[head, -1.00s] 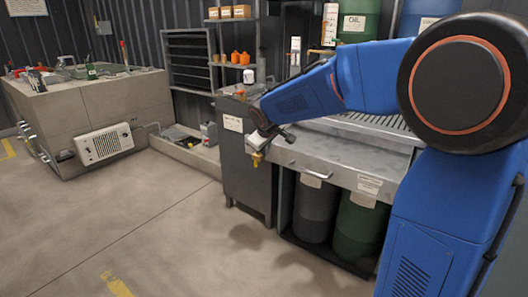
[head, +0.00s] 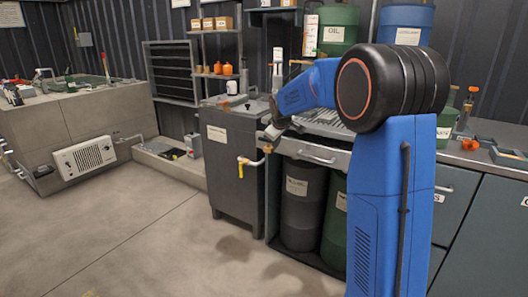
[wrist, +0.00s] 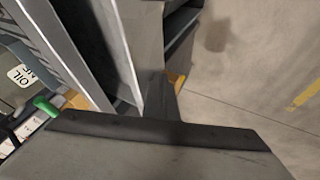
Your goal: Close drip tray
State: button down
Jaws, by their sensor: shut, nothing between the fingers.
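The drip tray (head: 318,154) is a grey metal drawer with a bar handle, under the slatted grate and above the drums. Only a narrow strip shows between grate and tray front; I cannot tell whether it is fully in. My blue arm hides its right part. My gripper (head: 271,133) is shut and empty, near the tray's left front end, above the yellow valve handle. I cannot tell if it touches the tray. In the wrist view, metal edges run close by, and a large dark grey shape fills the bottom.
A grey cabinet (head: 235,160) stands left of the tray. A dark drum (head: 300,215) and a green drum (head: 334,225) stand below. A yellow valve handle (head: 248,161) sticks out at the cabinet's right side. The floor (head: 120,245) in front is clear.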

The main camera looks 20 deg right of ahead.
jog(key=w+d, duration=0.4)
jog(key=d, duration=0.1)
jog(key=w+d, duration=0.2)
jog(key=shift+d, duration=0.35)
jog(key=shift+w+d+r, duration=0.1)
jog(key=shift+w+d, duration=0.05)
jog(key=shift+d+r, duration=0.1)
